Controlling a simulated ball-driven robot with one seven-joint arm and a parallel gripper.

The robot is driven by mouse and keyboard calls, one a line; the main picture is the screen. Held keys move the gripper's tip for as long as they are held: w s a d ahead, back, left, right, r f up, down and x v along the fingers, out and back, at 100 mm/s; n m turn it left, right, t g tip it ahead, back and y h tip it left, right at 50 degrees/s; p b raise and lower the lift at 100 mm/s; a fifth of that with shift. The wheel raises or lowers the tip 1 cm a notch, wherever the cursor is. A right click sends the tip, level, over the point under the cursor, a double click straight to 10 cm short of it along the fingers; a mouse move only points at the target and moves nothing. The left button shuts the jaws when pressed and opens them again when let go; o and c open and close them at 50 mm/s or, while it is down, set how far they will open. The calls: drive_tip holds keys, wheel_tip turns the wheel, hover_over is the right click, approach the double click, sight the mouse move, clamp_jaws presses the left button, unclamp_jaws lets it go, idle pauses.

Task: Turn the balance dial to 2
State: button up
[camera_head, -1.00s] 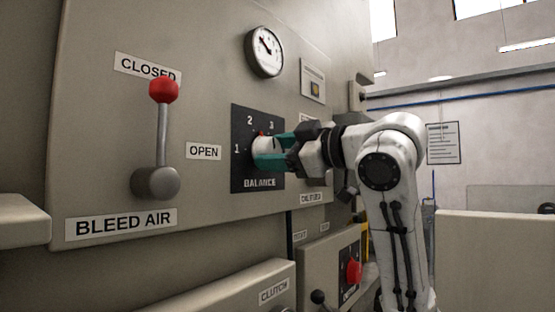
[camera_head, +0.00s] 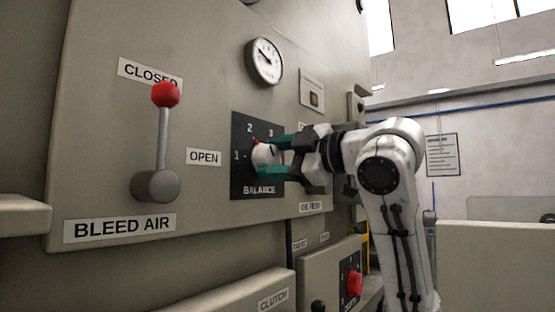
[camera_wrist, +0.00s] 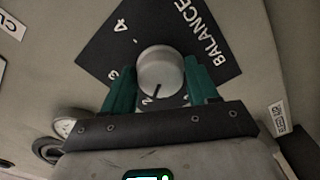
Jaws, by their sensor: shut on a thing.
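The balance dial is a pale round knob (camera_head: 265,155) on a black plate (camera_head: 242,180) marked BALANCE, with 1, 2 and 3 readable in the head view. A small red mark at the knob's upper left faces roughly toward the 2. In the wrist view the knob (camera_wrist: 160,68) has a dark line at its lower edge; 3 and 4 are readable on the left. My gripper (camera_head: 277,156) is shut on the knob, one teal finger above and one below. In the wrist view the fingers (camera_wrist: 162,88) flank it; my gripper's body hides the plate's lower part.
The BLEED AIR lever (camera_head: 163,140) with a red ball stands up at the left. A round gauge (camera_head: 264,61) is above the dial. A lower box carries a red knob (camera_head: 355,283). My arm fills the space right of the dial.

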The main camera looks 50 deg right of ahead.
drive_tip(key=o, duration=1.1)
drive_tip(key=shift+c, duration=0.2)
drive_tip(key=s+b, duration=0.3)
drive_tip(key=s, duration=0.7)
drive_tip(key=shift+s+d, duration=0.15)
drive_tip(key=shift+s, duration=0.25)
drive_tip(key=shift+f, duration=0.1)
